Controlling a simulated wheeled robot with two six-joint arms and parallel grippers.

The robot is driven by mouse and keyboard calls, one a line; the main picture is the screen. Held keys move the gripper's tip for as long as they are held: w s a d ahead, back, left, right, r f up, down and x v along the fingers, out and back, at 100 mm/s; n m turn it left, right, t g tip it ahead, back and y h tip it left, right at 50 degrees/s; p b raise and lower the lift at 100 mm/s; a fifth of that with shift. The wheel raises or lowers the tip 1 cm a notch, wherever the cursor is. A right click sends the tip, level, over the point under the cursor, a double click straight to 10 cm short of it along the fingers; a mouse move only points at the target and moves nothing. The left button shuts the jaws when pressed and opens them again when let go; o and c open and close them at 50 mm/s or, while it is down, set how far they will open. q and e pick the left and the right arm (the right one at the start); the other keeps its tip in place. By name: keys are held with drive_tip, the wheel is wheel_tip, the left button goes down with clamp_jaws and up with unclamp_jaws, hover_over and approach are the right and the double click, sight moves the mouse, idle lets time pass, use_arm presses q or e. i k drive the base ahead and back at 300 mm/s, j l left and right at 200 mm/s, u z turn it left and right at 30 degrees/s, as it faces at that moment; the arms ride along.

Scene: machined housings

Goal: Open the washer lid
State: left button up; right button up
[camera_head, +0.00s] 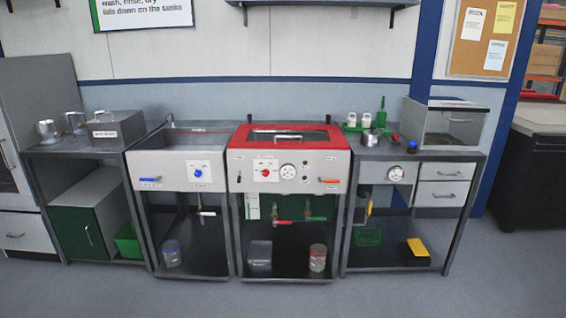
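The middle unit is a washer-like cabinet (250,183) with a red knob, a round gauge and labels on its grey front. Its red lid (331,140) has a dark window and lies shut on top. A pale bar handle (274,137) runs across the lid. Neither of my grippers is in view.
An open tank (160,178) with a blue knob stands directly left of the washer. A steel box (117,127) and metal jugs sit far left. The floor (290,300) in front is clear.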

sight(337, 140)
drive_tip(key=i+j, duration=0.15)
drive_tip(key=i, duration=1.35)
